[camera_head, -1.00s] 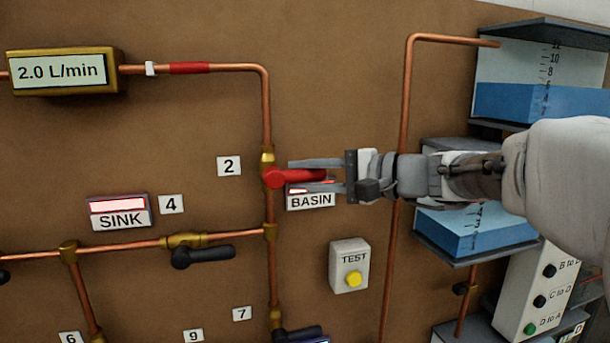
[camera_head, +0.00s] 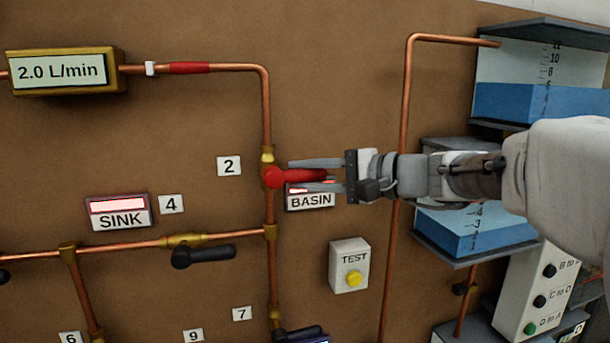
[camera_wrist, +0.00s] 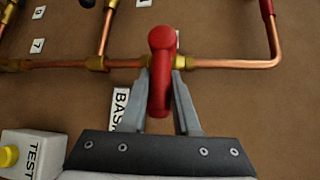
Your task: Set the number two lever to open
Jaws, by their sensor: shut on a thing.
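The number two lever (camera_head: 275,177) is a red handle on a brass valve in the vertical copper pipe, beside the "2" label (camera_head: 229,166). The handle points right, crosswise to its pipe. My gripper (camera_head: 315,175) comes in from the right, with one finger above the handle and one below. In the wrist view the red handle (camera_wrist: 161,70) lies between the two fingers of my gripper (camera_wrist: 161,100), which are shut on it. Part of the handle is hidden by the fingers in the head view.
The BASIN sign (camera_head: 310,201) is just below the handle, partly covered by my gripper. A TEST box (camera_head: 349,258) with a yellow button is lower right. A black lever (camera_head: 205,256) is at lower left. The flow meter (camera_head: 62,71) reads 2.0 L/min. A vertical pipe (camera_head: 408,95) runs behind my arm.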

